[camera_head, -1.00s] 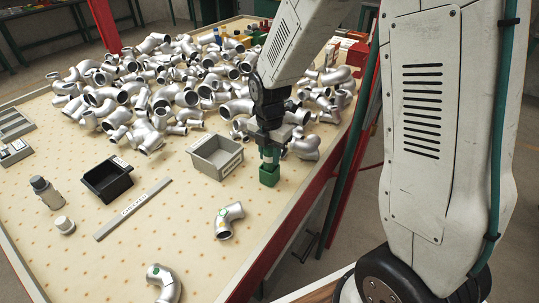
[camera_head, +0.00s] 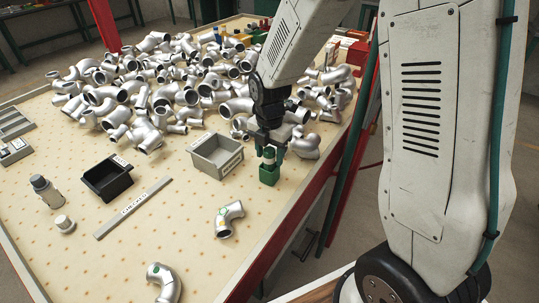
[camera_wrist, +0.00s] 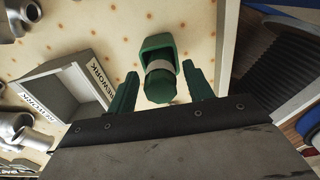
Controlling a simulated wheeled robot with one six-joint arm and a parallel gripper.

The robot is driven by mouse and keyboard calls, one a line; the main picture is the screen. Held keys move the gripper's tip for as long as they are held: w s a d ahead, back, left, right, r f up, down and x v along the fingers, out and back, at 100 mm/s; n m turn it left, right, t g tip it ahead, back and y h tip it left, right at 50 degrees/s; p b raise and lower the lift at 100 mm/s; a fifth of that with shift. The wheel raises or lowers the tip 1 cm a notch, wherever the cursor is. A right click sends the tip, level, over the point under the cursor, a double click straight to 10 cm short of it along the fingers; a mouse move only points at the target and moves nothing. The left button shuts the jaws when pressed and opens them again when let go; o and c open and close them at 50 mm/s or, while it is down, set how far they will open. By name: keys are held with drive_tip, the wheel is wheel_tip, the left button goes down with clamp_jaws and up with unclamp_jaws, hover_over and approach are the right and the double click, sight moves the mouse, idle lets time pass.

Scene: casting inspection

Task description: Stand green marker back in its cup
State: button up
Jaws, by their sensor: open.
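The green marker (camera_wrist: 160,84) has a green end and a pale band, and it stands roughly upright in the green square cup (camera_wrist: 158,45). Its pale part also shows above the cup in the head view (camera_head: 268,156). The cup also shows there near the table's right edge (camera_head: 269,175). My gripper (camera_wrist: 162,83) is open, with one green finger on each side of the marker and a visible gap to both. In the head view my gripper (camera_head: 270,148) is just above the cup. The marker's lower end is hidden inside the cup.
A grey bin (camera_head: 236,160) labelled REWORK stands just left of the cup. A black bin (camera_head: 124,188), a flat ruler (camera_head: 133,207) and loose pipe elbows (camera_head: 229,217) lie nearer. A large heap of metal elbows (camera_head: 170,85) fills the back. Bare tabletop lies in front of the cup.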

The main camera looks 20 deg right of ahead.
drive_tip(key=r, duration=0.7)
drive_tip(key=shift+s+d, duration=0.1)
drive_tip(key=shift+s, duration=0.1)
drive_tip(key=s+d+r+m, duration=0.1)
drive_tip(key=s+r+m, duration=0.3)
drive_tip(key=s+m, duration=0.4)
drive_tip(key=s+d+r+m, duration=0.1)
drive_tip(key=s+r+m, duration=0.4)
drive_tip(key=s+m, duration=0.3)
drive_tip(key=s+r+m+t, duration=0.1)
drive_tip(key=s+r+m, duration=0.3)
drive_tip(key=s+m, duration=0.4)
drive_tip(key=shift+s+d+r+m, duration=0.4)
drive_tip(key=shift+s, duration=0.5)
